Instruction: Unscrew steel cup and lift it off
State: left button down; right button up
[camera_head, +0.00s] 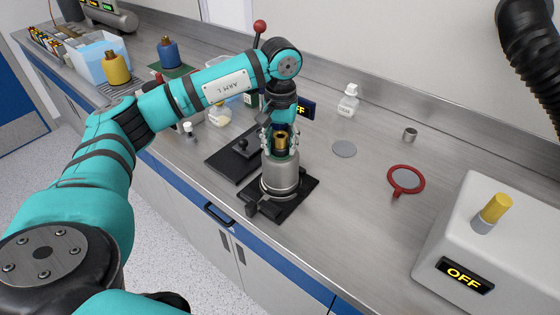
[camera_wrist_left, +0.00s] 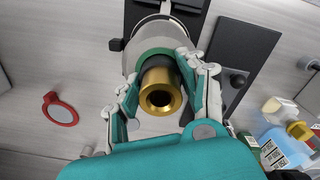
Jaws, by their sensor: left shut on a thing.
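The steel cup (camera_head: 281,178) is a grey metal cylinder standing upright on a black base plate (camera_head: 303,190) near the counter's front edge. A brass fitting with a dark collar (camera_head: 281,140) stands up between the fingers. In the left wrist view the brass fitting (camera_wrist_left: 160,98) has a round hole in its end, with one finger on each side. The fingertips' contact with the cup is partly hidden. I cannot see my right gripper.
A black plate with a knob (camera_head: 238,150) lies left of the cup. A red-rimmed ring (camera_head: 406,180), grey disc (camera_head: 344,148), small metal cup (camera_head: 410,134) and white bottle (camera_head: 348,100) stand apart to the right. A white box marked OFF (camera_head: 520,235) fills the right corner.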

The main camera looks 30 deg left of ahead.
pick_arm(q)
jog(key=shift+n, duration=1)
jog(key=n, duration=0.4)
jog(key=shift+n, duration=0.3)
jog(key=n, duration=0.6)
jog(key=shift+n, duration=0.5)
jog(key=n, duration=0.4)
jog(key=n+p, duration=0.1)
jog(key=n, duration=0.5)
jog(key=shift+n, duration=0.4)
jog(key=shift+c, duration=2.2)
grip_release()
